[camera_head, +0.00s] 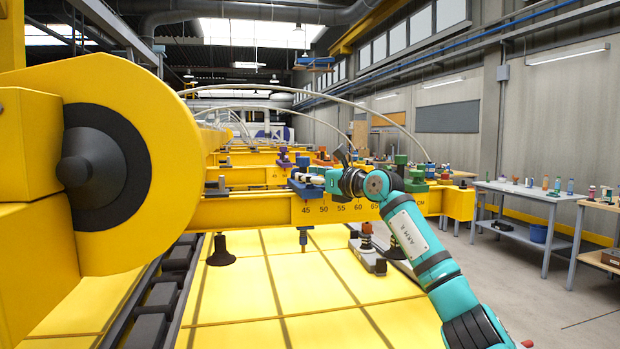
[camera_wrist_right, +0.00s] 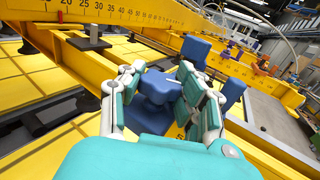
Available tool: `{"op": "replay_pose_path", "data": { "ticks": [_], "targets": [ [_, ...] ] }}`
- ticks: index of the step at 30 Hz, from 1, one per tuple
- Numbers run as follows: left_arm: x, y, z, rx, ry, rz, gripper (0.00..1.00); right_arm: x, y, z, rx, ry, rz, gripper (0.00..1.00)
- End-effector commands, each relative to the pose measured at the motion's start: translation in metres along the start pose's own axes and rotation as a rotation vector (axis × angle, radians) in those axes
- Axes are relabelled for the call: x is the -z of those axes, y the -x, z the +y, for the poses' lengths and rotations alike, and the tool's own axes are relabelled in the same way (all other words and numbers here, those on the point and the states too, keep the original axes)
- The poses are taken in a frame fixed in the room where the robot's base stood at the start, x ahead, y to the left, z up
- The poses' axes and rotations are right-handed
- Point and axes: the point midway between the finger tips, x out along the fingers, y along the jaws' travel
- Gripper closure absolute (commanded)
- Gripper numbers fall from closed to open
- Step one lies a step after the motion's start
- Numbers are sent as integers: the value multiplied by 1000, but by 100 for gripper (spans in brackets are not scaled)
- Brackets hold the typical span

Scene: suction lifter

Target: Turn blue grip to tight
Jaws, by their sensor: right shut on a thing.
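The blue grip (camera_head: 302,188) sits on the yellow beam (camera_head: 260,212) near the 45 mark in the head view. In the right wrist view the blue grip (camera_wrist_right: 156,88) stands between my fingers, with its blue body below it. My right gripper (camera_head: 324,180) reaches it from the right and is shut on it. In the wrist view the fingers of my right gripper (camera_wrist_right: 160,90) lie on both sides of the grip. I cannot read any tight or loose marking. My left gripper is not in view.
A large yellow housing with a dark hub (camera_head: 95,165) fills the left. A green grip (camera_head: 415,180) stands further right on the beam. Black suction cups (camera_head: 221,252) hang above yellow panels (camera_head: 250,320). Workbenches (camera_head: 520,190) stand by the right wall, with open floor before them.

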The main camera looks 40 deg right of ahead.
Motion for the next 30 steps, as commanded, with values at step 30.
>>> {"op": "replay_pose_path", "data": {
  "ticks": [30],
  "targets": [
    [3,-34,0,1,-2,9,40,2,-1,2,465,-3,-2,99]
  ]
}}
